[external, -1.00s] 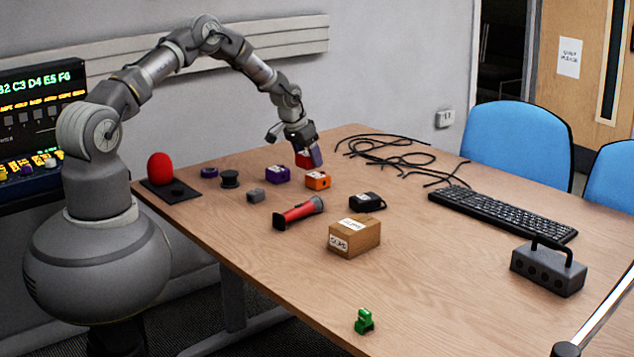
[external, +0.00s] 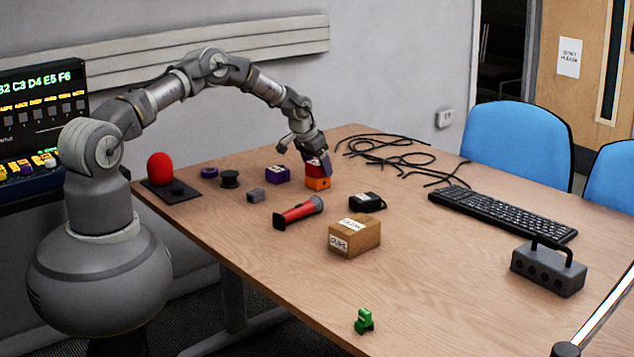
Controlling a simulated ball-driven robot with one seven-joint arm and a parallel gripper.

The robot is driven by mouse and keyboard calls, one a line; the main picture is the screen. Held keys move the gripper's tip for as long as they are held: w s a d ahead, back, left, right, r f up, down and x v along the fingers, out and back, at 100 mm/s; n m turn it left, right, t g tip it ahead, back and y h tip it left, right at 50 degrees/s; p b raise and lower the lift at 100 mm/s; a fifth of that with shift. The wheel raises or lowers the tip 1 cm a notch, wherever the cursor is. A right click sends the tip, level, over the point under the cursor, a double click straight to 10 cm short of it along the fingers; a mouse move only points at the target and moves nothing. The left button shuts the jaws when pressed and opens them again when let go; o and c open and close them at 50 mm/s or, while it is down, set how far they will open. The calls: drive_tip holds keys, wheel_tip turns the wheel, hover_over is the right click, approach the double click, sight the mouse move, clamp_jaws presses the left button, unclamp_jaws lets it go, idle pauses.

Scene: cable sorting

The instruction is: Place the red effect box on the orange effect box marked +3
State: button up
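The red effect box (external: 312,171) is at my gripper (external: 314,160), partly hidden by its fingers. My gripper points down at the far side of the table and appears shut on the red box. The orange effect box (external: 317,184) stands on the table directly under the red box. The red box looks to be touching the orange box's top or just above it; I cannot tell which. The orange box's top and its marking are hidden.
A purple box (external: 277,175) stands just left of the orange box. A black box (external: 367,202), a red flashlight (external: 299,212) and a cardboard box (external: 354,237) lie nearer. Black cables (external: 395,155) lie behind to the right.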

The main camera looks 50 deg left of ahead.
drive_tip(key=shift+o, duration=1.1)
drive_tip(key=shift+r, duration=0.3)
drive_tip(key=p+v, duration=0.4)
drive_tip(key=v, duration=0.7)
drive_tip(key=shift+s+r, duration=0.25)
drive_tip(key=shift+r, duration=0.05)
drive_tip(key=shift+r, duration=0.1)
